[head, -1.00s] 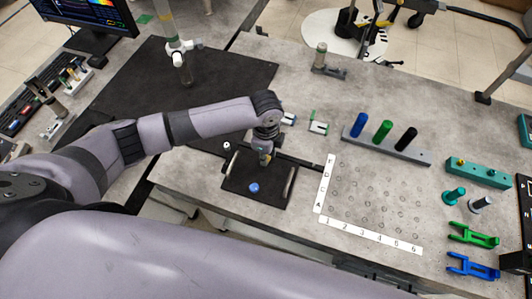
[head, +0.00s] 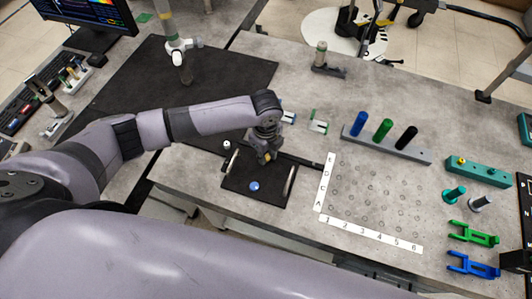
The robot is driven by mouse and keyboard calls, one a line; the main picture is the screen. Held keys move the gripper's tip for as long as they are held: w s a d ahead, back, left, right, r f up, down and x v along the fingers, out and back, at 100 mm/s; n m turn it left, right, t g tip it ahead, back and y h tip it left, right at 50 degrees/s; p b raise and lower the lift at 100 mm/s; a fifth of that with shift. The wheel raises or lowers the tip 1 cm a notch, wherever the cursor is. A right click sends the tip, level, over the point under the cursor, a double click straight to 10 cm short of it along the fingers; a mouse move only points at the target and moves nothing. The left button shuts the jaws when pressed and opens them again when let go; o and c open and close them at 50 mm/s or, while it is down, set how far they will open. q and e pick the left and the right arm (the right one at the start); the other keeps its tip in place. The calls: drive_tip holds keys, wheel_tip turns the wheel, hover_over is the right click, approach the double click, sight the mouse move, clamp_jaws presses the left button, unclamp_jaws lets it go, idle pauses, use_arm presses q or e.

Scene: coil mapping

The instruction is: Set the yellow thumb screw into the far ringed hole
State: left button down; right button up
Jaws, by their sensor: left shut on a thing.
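My left gripper (head: 264,152) points down over the far part of a small black plate (head: 235,184). It is shut on a small yellow piece (head: 267,157), which looks like the yellow thumb screw and is mostly hidden by the fingers. Whether its tip touches the plate I cannot tell. A blue round knob (head: 254,186) sits on the plate just in front of the gripper. The far ringed hole cannot be made out; the gripper covers that part of the plate. My right gripper is not in view.
A silver handle (head: 289,181) stands on the plate's right side. A lettered and numbered grid (head: 371,246) lies right of it. Behind are blue, green and black cylinders on a grey rack (head: 413,154). A teal block (head: 490,176) with a yellow knob stands far right.

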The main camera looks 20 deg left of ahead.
use_arm(q)
drive_tip(key=shift+m, duration=0.7)
drive_tip(key=c, duration=1.4)
unclamp_jaws()
drive_tip(key=shift+o, duration=0.2)
drive_tip(key=shift+r, duration=0.1)
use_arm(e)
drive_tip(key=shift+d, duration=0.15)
use_arm(q)
wheel_tip(320, 180, up, 12)
